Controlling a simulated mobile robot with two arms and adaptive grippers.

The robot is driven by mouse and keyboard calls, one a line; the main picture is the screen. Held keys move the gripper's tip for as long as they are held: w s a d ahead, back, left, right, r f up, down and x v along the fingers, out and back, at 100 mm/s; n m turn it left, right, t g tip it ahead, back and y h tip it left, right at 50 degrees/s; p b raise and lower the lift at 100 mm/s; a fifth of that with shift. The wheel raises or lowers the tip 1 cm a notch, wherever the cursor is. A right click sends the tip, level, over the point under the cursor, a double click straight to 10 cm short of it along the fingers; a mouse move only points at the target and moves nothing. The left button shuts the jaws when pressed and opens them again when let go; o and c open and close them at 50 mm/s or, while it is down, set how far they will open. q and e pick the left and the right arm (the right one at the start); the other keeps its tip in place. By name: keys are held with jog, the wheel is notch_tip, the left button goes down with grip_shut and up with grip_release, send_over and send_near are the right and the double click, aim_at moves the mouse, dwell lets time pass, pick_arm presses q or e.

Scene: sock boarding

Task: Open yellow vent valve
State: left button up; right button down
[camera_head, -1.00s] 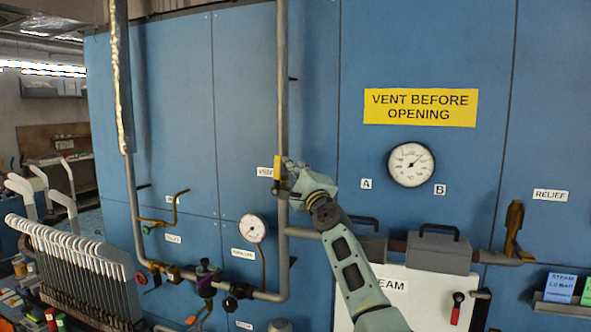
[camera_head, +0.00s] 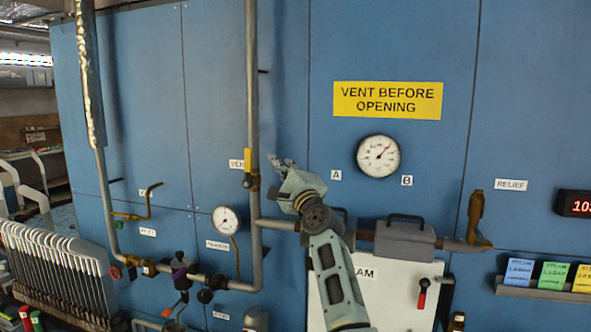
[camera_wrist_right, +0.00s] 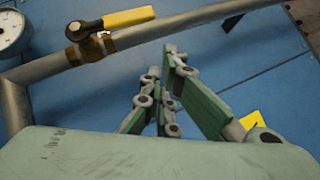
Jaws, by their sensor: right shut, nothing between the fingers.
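The vent valve has a yellow handle (camera_head: 248,160) and a brass body on the tall vertical pipe, beside the partly hidden VENT label (camera_head: 237,164). The handle points up, along the pipe. In the right wrist view the yellow handle (camera_wrist_right: 128,18) lies nearly parallel to the pipe, above the brass body (camera_wrist_right: 88,49). My right gripper (camera_head: 279,162) is just right of the valve, apart from it. Its fingers (camera_wrist_right: 170,62) are shut and empty. My left gripper is not in view.
A pressure gauge (camera_head: 378,156) and a yellow VENT BEFORE OPENING sign (camera_head: 388,100) are on the blue panel to the right. A grey pipe (camera_head: 253,80) runs vertically beside my gripper. A brass relief lever (camera_head: 476,217) stands further right. White boards (camera_head: 60,270) are racked at left.

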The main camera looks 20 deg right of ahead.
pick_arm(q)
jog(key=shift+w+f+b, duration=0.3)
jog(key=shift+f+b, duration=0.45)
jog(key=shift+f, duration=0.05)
pick_arm(e)
jog(key=s+d, duration=0.1)
jog(key=s, duration=0.6)
jog(key=shift+d+f, duration=0.15)
jog(key=shift+d, duration=0.2)
jog(key=shift+d, duration=0.1)
